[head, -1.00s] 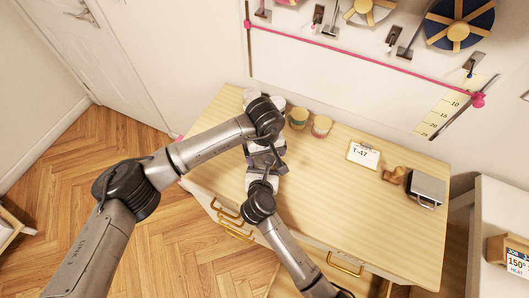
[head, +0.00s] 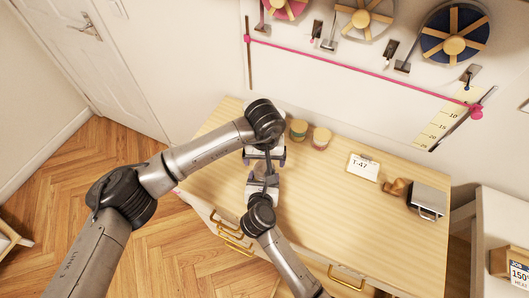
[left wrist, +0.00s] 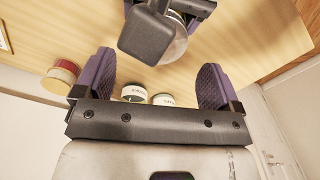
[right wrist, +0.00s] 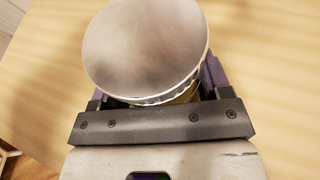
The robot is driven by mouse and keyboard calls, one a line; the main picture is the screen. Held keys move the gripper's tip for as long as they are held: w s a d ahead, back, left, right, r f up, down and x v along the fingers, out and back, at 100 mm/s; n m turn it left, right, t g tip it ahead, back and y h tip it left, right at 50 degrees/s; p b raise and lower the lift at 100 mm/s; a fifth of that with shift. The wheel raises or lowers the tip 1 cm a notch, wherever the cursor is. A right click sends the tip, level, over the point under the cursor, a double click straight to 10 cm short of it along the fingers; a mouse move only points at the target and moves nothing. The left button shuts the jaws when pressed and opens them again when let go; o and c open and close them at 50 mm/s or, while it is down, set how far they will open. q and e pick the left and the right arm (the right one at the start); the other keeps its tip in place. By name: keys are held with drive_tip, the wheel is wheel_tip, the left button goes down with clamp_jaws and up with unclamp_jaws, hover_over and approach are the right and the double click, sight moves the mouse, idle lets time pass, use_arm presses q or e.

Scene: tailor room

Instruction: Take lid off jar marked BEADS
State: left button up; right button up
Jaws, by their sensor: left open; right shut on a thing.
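My right gripper (right wrist: 155,92) is shut on a jar. In the right wrist view its wide pale round lid (right wrist: 145,45) is on, with a ribbed rim and a strip of yellowish body (right wrist: 186,95) below. No label shows on it, so I cannot read whether it says BEADS. My left gripper (left wrist: 152,78) is open, its purple-padded fingers apart with nothing between them. In the left wrist view a round greyish thing (left wrist: 178,45), probably this jar, is partly hidden behind a dark block beyond the fingertips. In the head view my left gripper (head: 264,156) is close to my right gripper (head: 262,186).
Two jars, a green-lidded one (head: 298,129) and a red-lidded one (head: 321,138), stand at the table's back. A T-47 card (head: 363,167) and a metal box (head: 427,200) stand right. The table's middle (head: 320,210) is clear.

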sight(264, 168)
use_arm(q)
drive_tip(key=shift+f, duration=2.3)
drive_tip(key=shift+c, duration=0.3)
drive_tip(key=c, duration=0.9)
drive_tip(key=n, duration=0.6)
drive_tip(key=shift+n, duration=0.4)
drive_tip(key=o, duration=1)
